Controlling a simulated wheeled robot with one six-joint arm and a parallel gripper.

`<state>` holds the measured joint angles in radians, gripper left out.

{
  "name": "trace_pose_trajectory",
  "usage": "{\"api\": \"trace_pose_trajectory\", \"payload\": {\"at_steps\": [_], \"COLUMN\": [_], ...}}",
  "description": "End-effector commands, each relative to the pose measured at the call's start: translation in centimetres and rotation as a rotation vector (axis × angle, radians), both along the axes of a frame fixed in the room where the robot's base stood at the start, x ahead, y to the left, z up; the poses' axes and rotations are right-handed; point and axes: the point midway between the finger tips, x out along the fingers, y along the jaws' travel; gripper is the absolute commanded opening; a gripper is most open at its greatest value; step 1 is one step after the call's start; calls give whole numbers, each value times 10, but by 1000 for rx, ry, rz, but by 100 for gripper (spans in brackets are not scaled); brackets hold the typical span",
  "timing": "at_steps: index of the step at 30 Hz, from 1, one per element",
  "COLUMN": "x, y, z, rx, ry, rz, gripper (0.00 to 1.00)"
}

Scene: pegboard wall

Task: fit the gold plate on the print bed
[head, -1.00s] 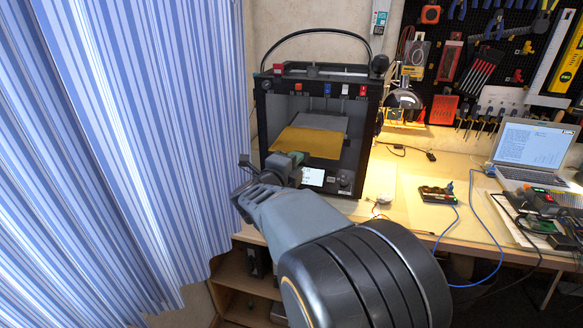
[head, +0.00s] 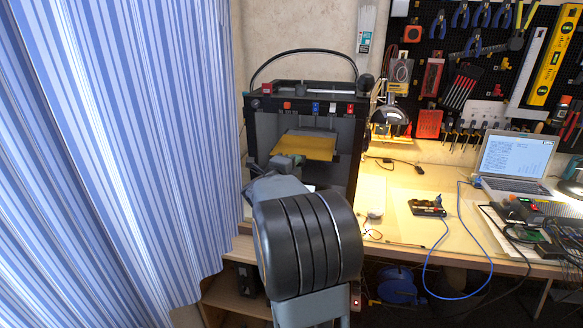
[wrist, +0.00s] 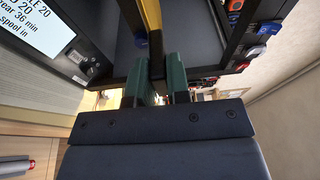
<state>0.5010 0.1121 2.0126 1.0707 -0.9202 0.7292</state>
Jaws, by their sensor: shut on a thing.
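The gold plate (head: 308,147) is a flat gold sheet inside the open front of the black 3D printer (head: 251,128). In the wrist view the plate (wrist: 153,18) shows edge-on as a narrow gold strip between the green fingers. My gripper (head: 289,161) is shut on the plate's near left edge; it also shows in the wrist view (wrist: 155,82). The plate lies over the place of the print bed and hides most of it. I cannot tell whether the plate touches the bed or hovers just above it.
The printer frame stands close on both sides of the plate. A blue striped curtain (head: 110,150) hangs at the left. A lamp (head: 388,115) stands right of the printer. The bench (head: 390,195) holds a small black device (head: 426,208), cables and a laptop (head: 515,160).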

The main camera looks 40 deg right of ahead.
Motion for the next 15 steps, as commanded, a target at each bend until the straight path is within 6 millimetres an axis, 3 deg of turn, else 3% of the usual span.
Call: {"api": "trace_pose_trajectory", "payload": {"at_steps": [15], "x": [26], "y": [-43], "z": [0], "rx": [0], "ry": [0], "rz": [0], "gripper": [0]}}
